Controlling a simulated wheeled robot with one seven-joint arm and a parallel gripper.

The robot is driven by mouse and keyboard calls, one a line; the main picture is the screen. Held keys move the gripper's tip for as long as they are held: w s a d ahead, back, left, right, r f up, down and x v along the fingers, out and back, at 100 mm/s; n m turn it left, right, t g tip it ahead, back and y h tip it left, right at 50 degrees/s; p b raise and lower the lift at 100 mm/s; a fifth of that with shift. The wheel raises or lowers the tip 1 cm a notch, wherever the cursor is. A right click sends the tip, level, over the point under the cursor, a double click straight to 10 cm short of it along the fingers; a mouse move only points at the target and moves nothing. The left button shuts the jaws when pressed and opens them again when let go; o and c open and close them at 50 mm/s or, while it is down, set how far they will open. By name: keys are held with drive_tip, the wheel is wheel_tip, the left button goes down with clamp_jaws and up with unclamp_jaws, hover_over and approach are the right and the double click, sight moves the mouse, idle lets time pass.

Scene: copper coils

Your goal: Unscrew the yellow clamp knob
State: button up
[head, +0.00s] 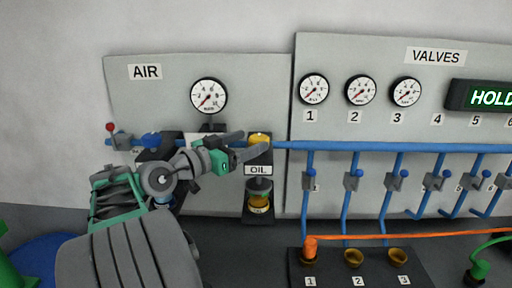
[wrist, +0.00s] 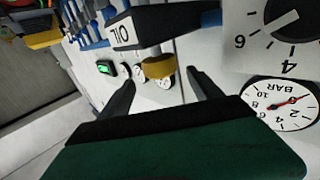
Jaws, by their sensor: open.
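The yellow knob (head: 258,139) sits on top of the unit labelled OIL (head: 258,170) on the wall panel. In the wrist view the yellow knob (wrist: 160,67) shows beyond and between my fingers, below the OIL label (wrist: 121,32). My gripper (head: 252,143) is open, its fingers pointing right towards the knob and partly covering it in the head view. In the wrist view, my gripper (wrist: 160,82) has its two fingers spread with nothing held between them. I cannot tell if a finger touches the knob.
A pressure gauge (head: 208,96) is above my gripper, and it looms close at the right of the wrist view. A blue pipe (head: 390,147) runs right from the OIL unit. An amber bowl (head: 259,203) hangs below it. Orange fitting (head: 310,248) stands at lower centre.

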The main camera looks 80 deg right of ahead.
sight(267, 138)
drive_tip(key=shift+w+f+b, duration=0.1)
drive_tip(key=shift+f+b, duration=0.3)
drive_tip(key=shift+f, duration=0.3)
drive_tip(key=p+x, duration=0.2)
drive_tip(key=x, duration=0.6)
drive_tip(key=shift+w+a, duration=0.1)
drive_tip(key=c, duration=1.4)
